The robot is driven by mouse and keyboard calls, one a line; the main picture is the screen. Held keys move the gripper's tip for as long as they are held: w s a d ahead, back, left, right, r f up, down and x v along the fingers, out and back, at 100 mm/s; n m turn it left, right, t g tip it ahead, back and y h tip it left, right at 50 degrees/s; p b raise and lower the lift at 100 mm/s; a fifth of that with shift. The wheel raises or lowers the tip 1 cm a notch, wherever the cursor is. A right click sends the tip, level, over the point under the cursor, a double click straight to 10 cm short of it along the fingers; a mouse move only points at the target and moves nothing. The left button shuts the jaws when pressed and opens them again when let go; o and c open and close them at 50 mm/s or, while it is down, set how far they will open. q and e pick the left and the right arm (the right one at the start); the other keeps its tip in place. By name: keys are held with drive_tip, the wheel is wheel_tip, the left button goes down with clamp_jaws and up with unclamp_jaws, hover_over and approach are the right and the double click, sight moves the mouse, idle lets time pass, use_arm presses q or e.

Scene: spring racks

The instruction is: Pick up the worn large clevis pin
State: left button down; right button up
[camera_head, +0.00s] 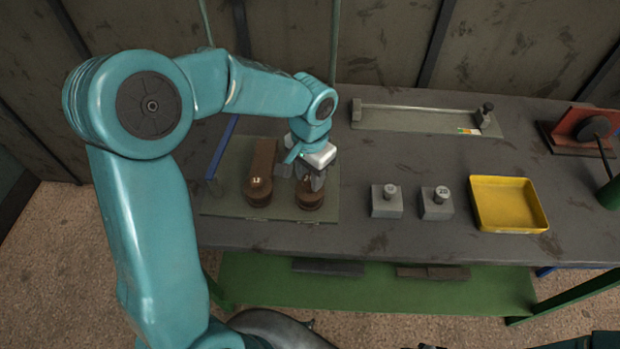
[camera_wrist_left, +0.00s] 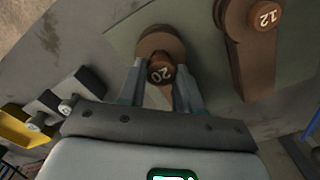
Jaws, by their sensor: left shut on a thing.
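The large brown clevis pin (camera_wrist_left: 161,70), its head marked 20, stands in a round brown boss (camera_wrist_left: 150,42) in the left wrist view. My left gripper (camera_head: 312,182) has come down over it from above, one finger on each side of the head, and is shut on it. In the head view the fingers largely hide this pin above its boss (camera_head: 309,201). A second brown pin marked 12 (camera_head: 257,182) sits in the neighbouring boss to the left; it also shows in the left wrist view (camera_wrist_left: 264,14). My right gripper is not in view.
Two grey blocks (camera_head: 386,208) (camera_head: 436,209) holding lighter pins stand to the right. A yellow tray (camera_head: 508,229) lies beyond them. A long fixture (camera_head: 420,120) is at the back, and a red-brown device (camera_head: 582,133) at the far right. The bench between is clear.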

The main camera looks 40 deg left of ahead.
use_arm(q)
wheel_tip(320, 180, up, 18)
drive_tip(key=shift+r+p, duration=0.15)
drive_tip(key=shift+p, duration=0.3)
drive_tip(key=shift+w, duration=0.1)
idle(0.8)
